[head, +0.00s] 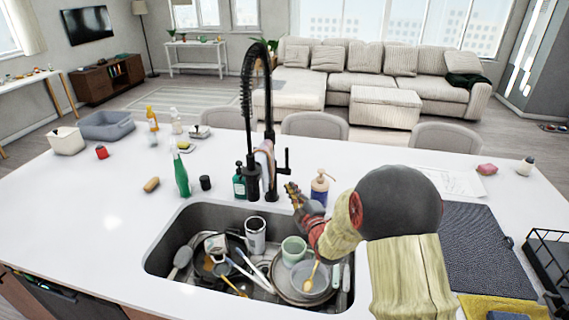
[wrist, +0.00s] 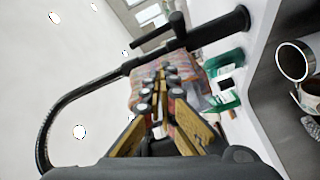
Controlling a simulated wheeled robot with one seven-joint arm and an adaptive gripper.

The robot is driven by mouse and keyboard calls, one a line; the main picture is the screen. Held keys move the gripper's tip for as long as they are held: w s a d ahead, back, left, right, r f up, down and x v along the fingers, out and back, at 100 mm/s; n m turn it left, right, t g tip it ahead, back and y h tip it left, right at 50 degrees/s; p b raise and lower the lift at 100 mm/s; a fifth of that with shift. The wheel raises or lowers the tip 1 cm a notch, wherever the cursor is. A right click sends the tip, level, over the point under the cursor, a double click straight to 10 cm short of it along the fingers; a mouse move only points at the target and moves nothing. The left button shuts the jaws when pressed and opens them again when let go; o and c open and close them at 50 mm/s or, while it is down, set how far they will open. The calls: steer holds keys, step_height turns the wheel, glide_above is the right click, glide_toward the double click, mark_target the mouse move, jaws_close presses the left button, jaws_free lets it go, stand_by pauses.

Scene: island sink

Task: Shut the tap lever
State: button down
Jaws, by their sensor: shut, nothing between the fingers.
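The black tap (head: 268,120) stands upright behind the sink, with a coiled spring hose arching over it. Its lever (head: 287,160) sticks out on the right side of the tap, with its handle pointing up. My gripper (head: 291,189) is shut and empty, just below and to the right of the lever. In the wrist view the tap (wrist: 205,32) crosses the upper part, with the lever (wrist: 177,22) at the top. There my gripper's fingertips (wrist: 163,70) are close together, below the tap in the picture. I cannot tell whether they touch it.
The sink (head: 165,250) holds stacked dishes, a cup, pans and cutlery. A cloth (head: 265,151) hangs at the tap. A green soap bottle (head: 239,184) stands left of the tap and a blue pump bottle (head: 320,187) right of my gripper.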

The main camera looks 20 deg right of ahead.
steer(key=n, duration=0.5)
glide_toward(287, 161)
steer(key=w+a+r, duration=0.1)
steer(key=w+a, duration=0.3)
steer(key=a, duration=0.1)
steer(key=shift+y, duration=0.3)
steer(key=w+d, duration=0.1)
steer(key=w+d+r+b, duration=0.1)
steer(key=d, duration=0.1)
steer(key=shift+w, duration=0.35)
steer(key=shift+w+d+r+b, duration=0.25)
steer(key=shift+w+d+b, duration=0.25)
steer(key=shift+b, duration=0.5)
